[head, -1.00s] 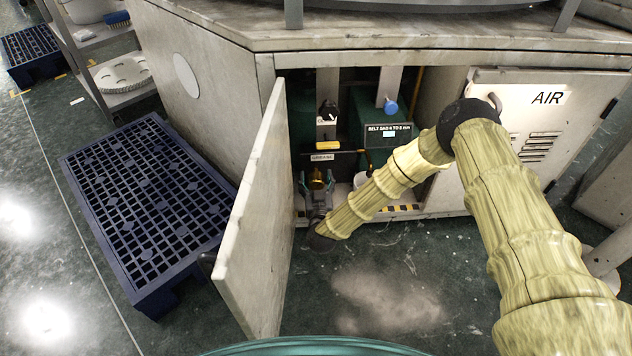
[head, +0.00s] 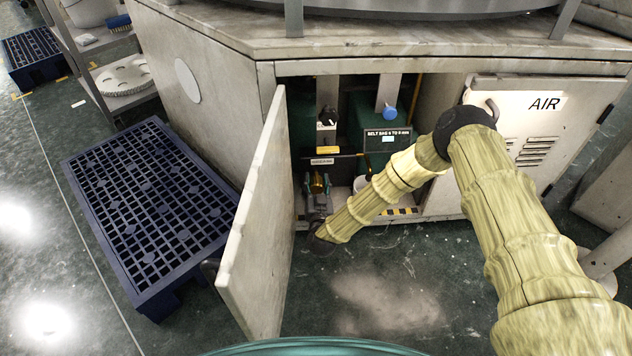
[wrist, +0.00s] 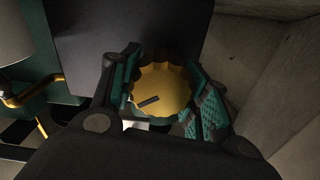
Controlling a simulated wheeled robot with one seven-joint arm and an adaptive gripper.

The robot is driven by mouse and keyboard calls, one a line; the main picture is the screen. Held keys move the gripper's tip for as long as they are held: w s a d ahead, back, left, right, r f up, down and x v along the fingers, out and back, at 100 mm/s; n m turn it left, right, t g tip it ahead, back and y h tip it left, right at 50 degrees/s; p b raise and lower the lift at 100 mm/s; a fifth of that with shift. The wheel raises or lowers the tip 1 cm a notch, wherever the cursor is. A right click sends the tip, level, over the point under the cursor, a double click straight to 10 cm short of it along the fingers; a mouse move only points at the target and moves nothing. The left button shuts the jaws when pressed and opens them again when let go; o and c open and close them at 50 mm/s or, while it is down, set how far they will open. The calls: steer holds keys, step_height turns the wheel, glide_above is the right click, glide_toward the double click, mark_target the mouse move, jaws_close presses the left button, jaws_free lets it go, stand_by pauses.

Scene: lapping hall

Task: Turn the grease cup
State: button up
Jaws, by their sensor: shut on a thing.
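The grease cup (wrist: 163,88) is a brass-coloured cap with a scalloped edge and a dark mark on its face. It fills the middle of the wrist view. My gripper (wrist: 165,95) is shut on it, with a teal-padded finger on each side of the cap. In the head view the cup (head: 317,184) shows small and brassy inside the open cabinet, below a small label, between the fingers of my gripper (head: 317,187). The lower part of the cup is hidden by the gripper.
The open cabinet door (head: 257,215) stands just left of my gripper. A black knob (head: 327,117), a blue knob (head: 389,112) and a belt sign (head: 387,139) are above. The AIR panel (head: 540,120) is right; a blue pallet (head: 150,210) lies left.

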steer(key=m+p, duration=0.2)
steer(key=m, duration=0.1)
steer(key=shift+d+r, duration=0.1)
steer(key=shift+m+p, duration=0.75)
steer(key=shift+m, duration=1.25)
steer(key=shift+f, duration=0.2)
steer(key=o, duration=1)
steer(key=s, duration=0.8)
steer(key=s+d, duration=0.1)
steer(key=s, duration=0.3)
